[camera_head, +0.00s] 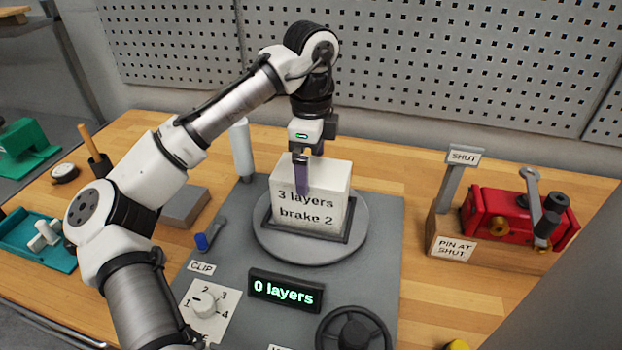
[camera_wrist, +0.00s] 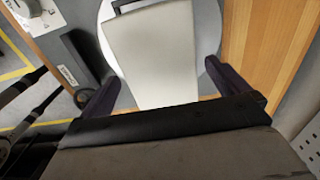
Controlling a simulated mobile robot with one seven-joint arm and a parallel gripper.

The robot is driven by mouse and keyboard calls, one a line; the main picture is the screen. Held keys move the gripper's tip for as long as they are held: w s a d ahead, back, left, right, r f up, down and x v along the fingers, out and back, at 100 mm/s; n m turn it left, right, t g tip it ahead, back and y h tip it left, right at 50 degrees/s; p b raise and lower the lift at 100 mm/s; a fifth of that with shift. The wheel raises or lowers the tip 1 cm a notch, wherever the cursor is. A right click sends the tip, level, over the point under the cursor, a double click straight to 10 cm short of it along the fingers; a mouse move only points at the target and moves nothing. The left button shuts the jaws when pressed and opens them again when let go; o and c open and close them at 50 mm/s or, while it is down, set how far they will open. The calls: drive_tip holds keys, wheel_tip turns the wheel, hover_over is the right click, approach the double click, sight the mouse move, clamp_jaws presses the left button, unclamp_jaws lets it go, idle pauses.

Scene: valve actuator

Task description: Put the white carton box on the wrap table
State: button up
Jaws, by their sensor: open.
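The white carton box (camera_head: 328,200) stands upright on the round grey turntable (camera_head: 355,238) of the wrap table, inside a dark square frame. Its front reads "3 layers brake 2". My gripper (camera_head: 306,172) is open above and around the box. One dark finger shows in front of the box's face, and the other is hidden behind the box in the head view. In the wrist view, the box (camera_wrist: 160,50) lies between the two spread fingers of my gripper (camera_wrist: 162,78), with a gap visible on each side.
A display reading "0 layers" (camera_head: 286,290), a numbered dial (camera_head: 206,307) and a dark handwheel (camera_head: 353,332) are at the front. A white roll (camera_head: 241,148) stands behind left of the turntable. A red clamp device (camera_head: 505,217) is at the right.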

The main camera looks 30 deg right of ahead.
wheel_tip(320, 180, up, 7)
idle(0.3)
idle(1.5)
